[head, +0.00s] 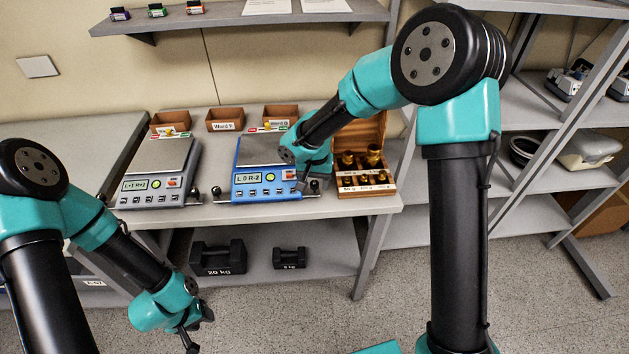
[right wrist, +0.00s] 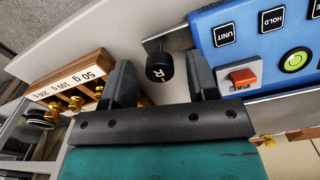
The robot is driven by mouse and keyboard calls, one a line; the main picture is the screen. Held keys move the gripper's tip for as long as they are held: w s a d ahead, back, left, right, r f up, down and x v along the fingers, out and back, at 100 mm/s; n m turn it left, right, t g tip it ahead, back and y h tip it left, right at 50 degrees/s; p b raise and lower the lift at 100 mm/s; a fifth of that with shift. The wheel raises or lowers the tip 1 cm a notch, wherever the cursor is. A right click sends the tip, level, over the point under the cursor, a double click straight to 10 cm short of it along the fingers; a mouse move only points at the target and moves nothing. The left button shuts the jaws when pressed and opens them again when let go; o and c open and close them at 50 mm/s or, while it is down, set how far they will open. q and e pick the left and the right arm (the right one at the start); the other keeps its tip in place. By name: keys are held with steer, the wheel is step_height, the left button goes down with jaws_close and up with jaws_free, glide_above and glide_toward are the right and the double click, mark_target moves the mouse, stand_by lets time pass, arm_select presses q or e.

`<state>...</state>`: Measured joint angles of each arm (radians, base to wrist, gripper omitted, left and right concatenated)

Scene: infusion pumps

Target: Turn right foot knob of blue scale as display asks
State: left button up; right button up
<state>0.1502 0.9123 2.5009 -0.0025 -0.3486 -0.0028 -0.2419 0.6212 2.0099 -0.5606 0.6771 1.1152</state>
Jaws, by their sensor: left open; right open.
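The blue scale (head: 250,169) stands on the bench, and its display (head: 247,178) reads "L 0 R-2". Its right foot knob (head: 314,186) is black; in the right wrist view the knob (right wrist: 159,66) carries a white "R" and an orange mark. My right gripper (right wrist: 161,78) is open with one finger on each side of this knob, with gaps visible on both sides. In the head view, my right wrist covers the scale's right edge. The left foot knob (head: 216,191) is at the scale's front left. My left gripper (head: 199,329) is open and empty, low in front of the bench.
A grey scale (head: 160,170) reading "L+1 R+2" stands to the left. A wooden weight box (head: 367,191) with brass weights is close on the right. Small labelled bins (head: 225,119) stand behind. Bench space before the scales is narrow.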

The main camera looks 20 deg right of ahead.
steer(key=shift+c, duration=0.4)
steer(key=c, duration=0.9)
steer(key=shift+o, duration=0.2)
steer(key=shift+n, duration=0.4)
steer(key=n, duration=0.7)
steer(key=shift+n, duration=0.4)
steer(key=n, duration=0.4)
steer(key=shift+n, duration=0.3)
steer(key=n, duration=0.4)
steer(key=shift+a+n, duration=0.1)
steer(key=shift+n, duration=0.2)
